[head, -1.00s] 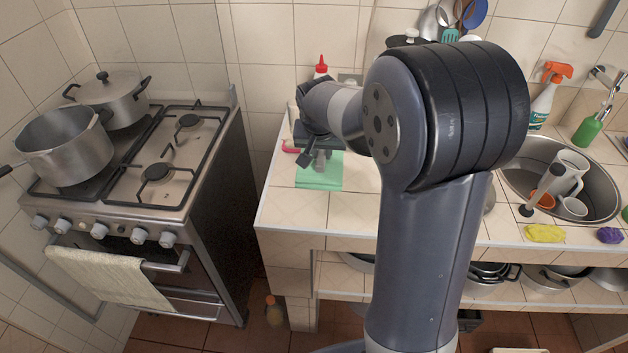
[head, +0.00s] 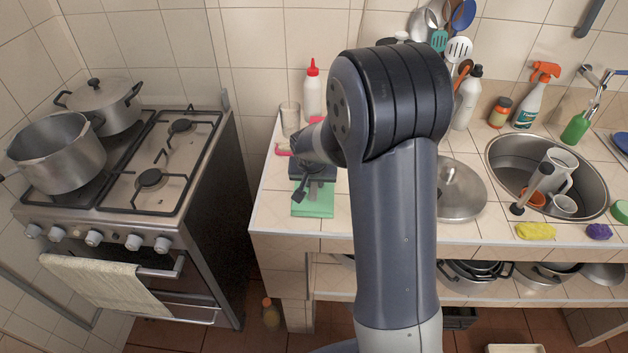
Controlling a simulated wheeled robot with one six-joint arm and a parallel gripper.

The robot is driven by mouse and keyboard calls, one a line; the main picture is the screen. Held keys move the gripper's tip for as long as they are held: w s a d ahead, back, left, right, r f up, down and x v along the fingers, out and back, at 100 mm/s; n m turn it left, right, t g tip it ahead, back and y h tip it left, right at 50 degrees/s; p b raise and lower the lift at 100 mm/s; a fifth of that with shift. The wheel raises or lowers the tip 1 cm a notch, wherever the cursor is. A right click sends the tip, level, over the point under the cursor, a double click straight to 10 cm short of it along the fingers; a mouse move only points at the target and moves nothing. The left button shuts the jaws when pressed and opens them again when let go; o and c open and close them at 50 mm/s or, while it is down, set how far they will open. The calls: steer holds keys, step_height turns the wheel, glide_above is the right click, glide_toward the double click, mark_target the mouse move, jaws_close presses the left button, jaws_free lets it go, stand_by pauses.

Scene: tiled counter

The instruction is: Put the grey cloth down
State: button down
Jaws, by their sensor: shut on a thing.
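My gripper (head: 313,190) is at the left part of the counter, over a green cloth (head: 312,210). It is small and partly hidden by my own wrist. It is shut on the grey cloth (head: 298,171), a dark slate-grey flat piece showing just behind the green cloth. My wrist hides part of the grey cloth. I cannot tell whether it touches the counter or the green cloth.
A glass (head: 290,118) and a white bottle with a red cap (head: 313,92) stand behind the gripper. A pot lid (head: 462,190) and sink (head: 505,165) are to the right. The stove (head: 150,165) is left, across a gap.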

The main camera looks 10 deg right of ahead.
steer(key=c, duration=1.3)
jaws_free()
steer(key=shift+r+p, duration=0.2)
steer(key=shift+p, duration=0.1)
steer(key=b+v, duration=0.1)
steer(key=v, duration=1)
steer(key=shift+r, duration=0.35)
steer(key=shift+s, duration=0.1)
steer(key=x, duration=1.2)
steer(key=shift+f, duration=0.2)
steer(key=shift+s+r+p, duration=0.1)
steer(key=shift+r+p, duration=0.05)
steer(key=shift+p, duration=0.25)
steer(key=shift+a+r, duration=0.1)
steer(key=shift+r, duration=0.05)
